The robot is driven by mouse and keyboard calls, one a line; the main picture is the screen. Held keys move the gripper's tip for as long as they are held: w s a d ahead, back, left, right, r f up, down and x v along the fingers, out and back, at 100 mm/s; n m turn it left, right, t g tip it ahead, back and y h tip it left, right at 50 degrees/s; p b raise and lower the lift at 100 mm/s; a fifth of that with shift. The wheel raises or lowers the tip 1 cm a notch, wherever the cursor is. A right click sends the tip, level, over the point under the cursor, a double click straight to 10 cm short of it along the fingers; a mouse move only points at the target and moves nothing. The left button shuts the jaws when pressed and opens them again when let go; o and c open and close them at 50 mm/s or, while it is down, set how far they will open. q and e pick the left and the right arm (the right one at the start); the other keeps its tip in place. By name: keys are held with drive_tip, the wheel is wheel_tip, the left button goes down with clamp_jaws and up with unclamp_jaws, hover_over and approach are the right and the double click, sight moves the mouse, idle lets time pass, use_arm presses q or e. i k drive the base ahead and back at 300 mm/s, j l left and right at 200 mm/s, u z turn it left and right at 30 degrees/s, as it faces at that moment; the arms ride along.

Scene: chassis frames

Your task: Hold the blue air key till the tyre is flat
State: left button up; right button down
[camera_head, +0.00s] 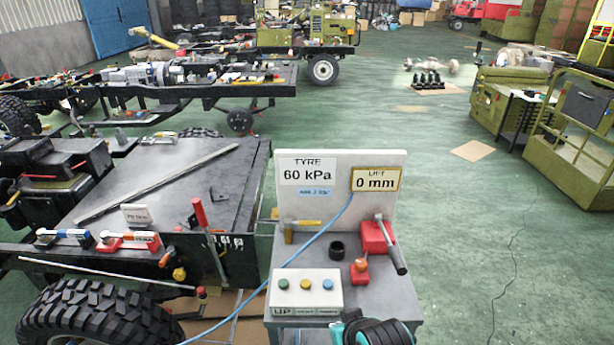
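A control box (305,306) sits at the front of a grey stand (395,295). It has a green key (283,285), a yellow key (305,284) and a blue key (327,285) in a row. The tyre display (308,171) on the white board reads 60 kPa; the lift display (376,179) reads 0 mm. A large black tyre (95,318) is at the lower left. A black and teal part, apparently my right gripper (372,330), is at the bottom edge, just right of the box; its fingers are unclear. My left gripper is not in view.
A blue hose (300,247) runs from the board down left past the box. A red block with a dark lever (380,238), a black cup (337,250) and an orange-topped red piece (359,270) stand behind the keys. Open green floor (500,240) lies to the right.

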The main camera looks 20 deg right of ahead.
sight(327, 284)
drive_tip(key=l+z, duration=0.15)
drive_tip(key=l, duration=0.3)
drive_tip(key=i+l+z, duration=0.15)
drive_tip(key=l, duration=0.25)
drive_tip(key=i+l+z, duration=0.15)
drive_tip(key=l, duration=0.25)
